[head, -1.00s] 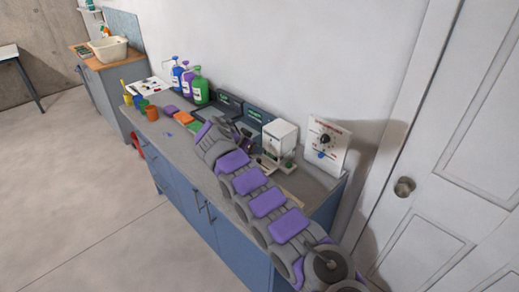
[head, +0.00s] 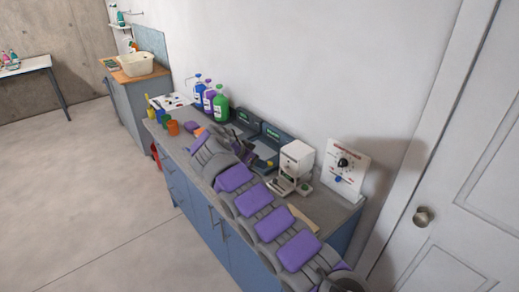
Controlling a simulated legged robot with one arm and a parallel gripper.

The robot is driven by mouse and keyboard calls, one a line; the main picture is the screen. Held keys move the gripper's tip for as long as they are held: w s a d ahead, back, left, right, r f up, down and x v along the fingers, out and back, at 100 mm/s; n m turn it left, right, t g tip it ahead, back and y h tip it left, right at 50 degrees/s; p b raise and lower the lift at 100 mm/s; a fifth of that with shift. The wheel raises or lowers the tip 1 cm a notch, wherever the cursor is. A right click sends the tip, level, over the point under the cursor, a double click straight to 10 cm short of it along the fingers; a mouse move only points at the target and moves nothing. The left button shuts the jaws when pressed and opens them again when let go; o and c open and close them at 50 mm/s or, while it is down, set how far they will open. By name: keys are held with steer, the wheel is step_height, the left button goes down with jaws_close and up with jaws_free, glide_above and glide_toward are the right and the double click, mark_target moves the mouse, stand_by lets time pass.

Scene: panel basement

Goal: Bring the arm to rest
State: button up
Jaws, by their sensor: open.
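My arm (head: 265,213) reaches from the bottom right over the blue bench, in grey and purple links. Its far end bends above the bench near the dark devices. My gripper (head: 240,138) is small and dark there, partly hidden by my own links. It is open, and I see nothing held in it.
The grey bench top (head: 322,211) carries a white machine (head: 295,160), a white dial panel (head: 345,168), dark devices (head: 265,145), orange cup (head: 173,128) and several bottles (head: 220,105). A door (head: 440,180) stands at right. The floor (head: 80,190) at left is clear.

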steer(key=s+d+r+n+g+h, duration=0.1)
steer(key=s+d+r, duration=0.3)
steer(key=d, duration=0.3)
steer(key=s+d+r+n+g, duration=0.1)
steer(key=s+d+r+g, duration=0.2)
steer(key=d, duration=0.4)
steer(key=s+d+r+n+h, duration=0.1)
steer(key=s+d+r, duration=0.35)
steer(key=d, duration=0.35)
steer(key=s+d+r+g, duration=0.1)
steer(key=s+d+g, duration=0.1)
steer(key=s+d, duration=0.4)
steer(key=s+d+f+n+g+y, duration=0.15)
steer(key=s+y, duration=0.25)
steer(key=s, duration=1.6)
steer(key=s+a+f+n+y, duration=0.2)
steer(key=s+a+f, duration=0.1)
steer(key=s, duration=0.7)
steer(key=s+a+f+n+y, duration=0.2)
steer(key=s+a+f, duration=0.2)
steer(key=s, duration=0.5)
steer(key=shift+s+f+g+y, duration=0.25)
steer(key=shift+s+g+y, duration=0.05)
steer(key=shift+s+g, duration=0.15)
steer(key=shift+w+f+n, duration=0.1)
steer(key=shift+w+n, duration=0.1)
steer(key=shift+n, duration=0.05)
